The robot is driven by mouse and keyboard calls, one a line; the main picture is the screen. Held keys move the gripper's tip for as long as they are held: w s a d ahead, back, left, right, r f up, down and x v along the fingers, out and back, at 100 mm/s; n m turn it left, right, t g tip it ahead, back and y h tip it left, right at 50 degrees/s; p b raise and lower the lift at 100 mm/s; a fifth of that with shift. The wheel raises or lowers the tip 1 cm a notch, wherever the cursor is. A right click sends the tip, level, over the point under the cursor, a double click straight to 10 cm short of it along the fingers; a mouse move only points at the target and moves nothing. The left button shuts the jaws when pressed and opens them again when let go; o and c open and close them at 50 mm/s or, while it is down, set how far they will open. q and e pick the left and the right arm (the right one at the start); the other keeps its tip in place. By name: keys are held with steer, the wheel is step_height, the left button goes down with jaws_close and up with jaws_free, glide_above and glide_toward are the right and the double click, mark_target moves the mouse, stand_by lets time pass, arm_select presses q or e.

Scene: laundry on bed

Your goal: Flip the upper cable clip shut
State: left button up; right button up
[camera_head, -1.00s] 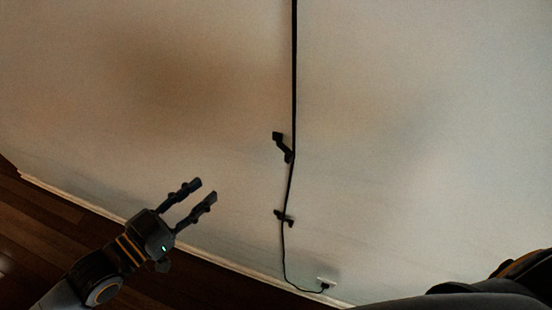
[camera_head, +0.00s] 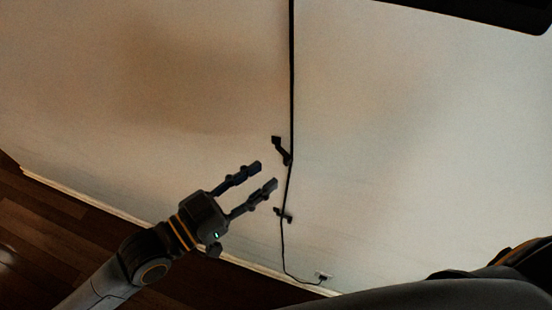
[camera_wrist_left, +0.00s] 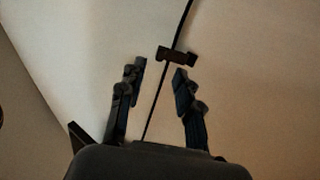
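The upper cable clip (camera_head: 281,150) is a small black piece on the wall at the cable, with its flap standing out to the upper left, open. The black cable (camera_head: 291,80) runs down the wall past it. The lower clip (camera_head: 284,215) sits below, crossing the cable. My left gripper (camera_head: 262,177) is open and empty, its fingertips left of the cable, between the two clips in height. In the left wrist view a clip (camera_wrist_left: 178,55) shows just beyond the open fingers; I cannot tell which one. My right gripper is not in view.
A pale baseboard (camera_head: 90,205) and dark wood floor (camera_head: 45,235) lie at lower left. A dark, unidentified object (camera_head: 480,12) cuts the top right corner. The wall around the clips is otherwise bare.

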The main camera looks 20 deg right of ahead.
mark_target(284, 163)
arm_select(q)
steer(key=p+x, duration=0.1)
steer(key=x, duration=0.4)
jaws_close()
